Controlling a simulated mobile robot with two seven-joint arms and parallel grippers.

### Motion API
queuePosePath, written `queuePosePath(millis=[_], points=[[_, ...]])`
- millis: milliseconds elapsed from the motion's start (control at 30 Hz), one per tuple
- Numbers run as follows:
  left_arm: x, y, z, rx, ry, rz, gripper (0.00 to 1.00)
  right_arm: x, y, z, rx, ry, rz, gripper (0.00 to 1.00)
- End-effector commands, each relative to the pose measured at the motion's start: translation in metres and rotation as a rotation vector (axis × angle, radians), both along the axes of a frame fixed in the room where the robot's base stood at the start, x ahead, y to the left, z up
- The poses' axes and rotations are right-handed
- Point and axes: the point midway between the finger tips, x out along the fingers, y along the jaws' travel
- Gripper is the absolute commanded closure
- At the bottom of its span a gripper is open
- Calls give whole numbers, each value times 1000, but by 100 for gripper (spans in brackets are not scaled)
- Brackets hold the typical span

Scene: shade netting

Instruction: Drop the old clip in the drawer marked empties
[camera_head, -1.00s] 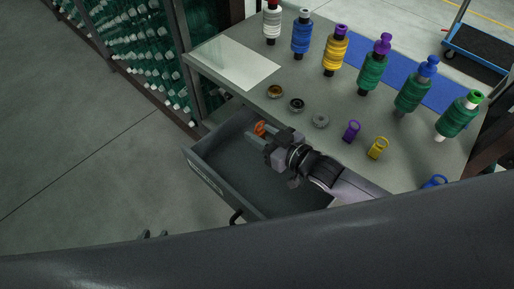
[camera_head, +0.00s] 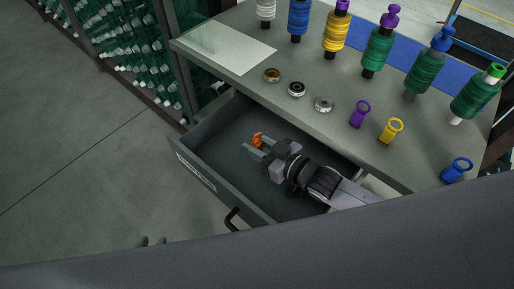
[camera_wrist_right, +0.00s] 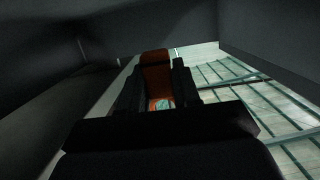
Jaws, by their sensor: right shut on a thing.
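The old clip (camera_head: 257,139) is orange and sits between the fingertips of my right gripper (camera_head: 255,147). It also shows in the right wrist view (camera_wrist_right: 155,68), held between the dark fingers. The right gripper is shut on it, over the interior of the pulled-out grey drawer (camera_head: 222,148). The exact height of the clip above the drawer floor is hard to tell. The drawer front carries a white label (camera_head: 195,172) whose text I cannot read. Only the tips of my left gripper (camera_head: 152,241) show above my dark arm, left of the drawer, with a gap between them.
The bench top (camera_head: 330,85) stands above the drawer, with small round parts (camera_head: 297,89), a purple clip (camera_head: 360,113), a yellow clip (camera_head: 391,130) and a blue clip (camera_head: 457,169). Several twine spools (camera_head: 378,50) line the back. The drawer handle (camera_head: 232,218) sticks out in front.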

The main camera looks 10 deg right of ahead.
Motion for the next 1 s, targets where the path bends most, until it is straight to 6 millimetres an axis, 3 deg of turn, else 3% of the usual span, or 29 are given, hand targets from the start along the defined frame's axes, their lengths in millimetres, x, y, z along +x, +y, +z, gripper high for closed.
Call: queuePosePath(millis=[733, 767, 800, 1000], points=[[3, -3, 0, -8, -3, -3, 64, 0, 0, -11, 0, 0, 0, 97], [3, -3, 0, -8, -4, -3, 64, 0, 0, -11, 0, 0, 0, 59], [3, -3, 1, -9, -5, -3, 64, 0, 0, -12, 0, 0, 0, 46], [4, -3, 1, -8, -7, -4, 64, 0, 0, -12, -1, 1, 0, 43]])
